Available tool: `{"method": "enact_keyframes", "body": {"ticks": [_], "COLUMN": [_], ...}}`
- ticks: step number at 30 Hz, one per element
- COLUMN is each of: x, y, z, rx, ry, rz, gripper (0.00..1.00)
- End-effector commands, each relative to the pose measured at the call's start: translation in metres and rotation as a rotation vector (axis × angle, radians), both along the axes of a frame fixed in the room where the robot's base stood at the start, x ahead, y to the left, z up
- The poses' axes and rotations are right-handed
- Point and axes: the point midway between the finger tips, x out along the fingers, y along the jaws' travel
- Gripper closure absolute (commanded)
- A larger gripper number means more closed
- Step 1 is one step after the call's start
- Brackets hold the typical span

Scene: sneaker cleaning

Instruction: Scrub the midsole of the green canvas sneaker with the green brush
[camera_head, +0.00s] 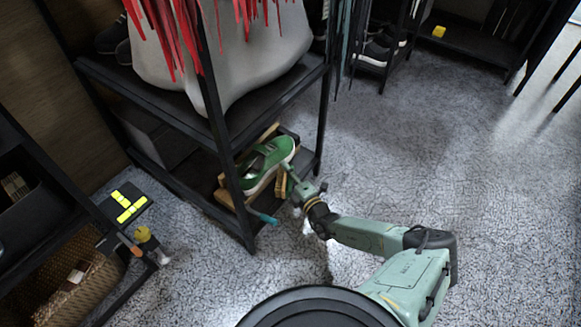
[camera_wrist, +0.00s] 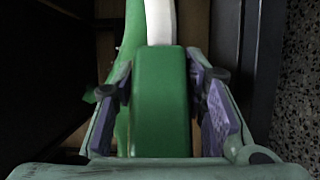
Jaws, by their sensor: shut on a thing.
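The green canvas sneaker (camera_head: 268,160) with a pale midsole rests on the low shelf of a dark rack in the head view. In the wrist view its green upper (camera_wrist: 133,38) and white midsole (camera_wrist: 160,22) show at the top. My gripper (camera_head: 297,187) is beside the shoe at the shelf's front edge. Its fingers are shut on the green brush (camera_wrist: 162,105), a green block that fills the gap between them. The brush's far end meets the white midsole in the picture; its bristles are hidden, so contact cannot be told.
Wooden pieces (camera_head: 226,199) lie around the shoe, and a teal-tipped thing (camera_head: 264,217) lies at the shelf edge. A rack post (camera_head: 240,205) stands close left of my gripper. A grey bag (camera_head: 240,60) sits on the shelf above. The floor (camera_head: 430,150) to the right is clear.

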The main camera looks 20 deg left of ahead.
Motion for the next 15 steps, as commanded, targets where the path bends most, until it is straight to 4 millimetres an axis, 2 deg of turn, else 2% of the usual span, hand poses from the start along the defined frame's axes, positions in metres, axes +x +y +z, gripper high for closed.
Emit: {"method": "enact_keyframes", "body": {"ticks": [15], "x": [-0.028], "y": [0.009], "z": [0.001], "rx": [0.001], "ry": [0.002], "rz": [-0.002], "gripper": [1.0]}}
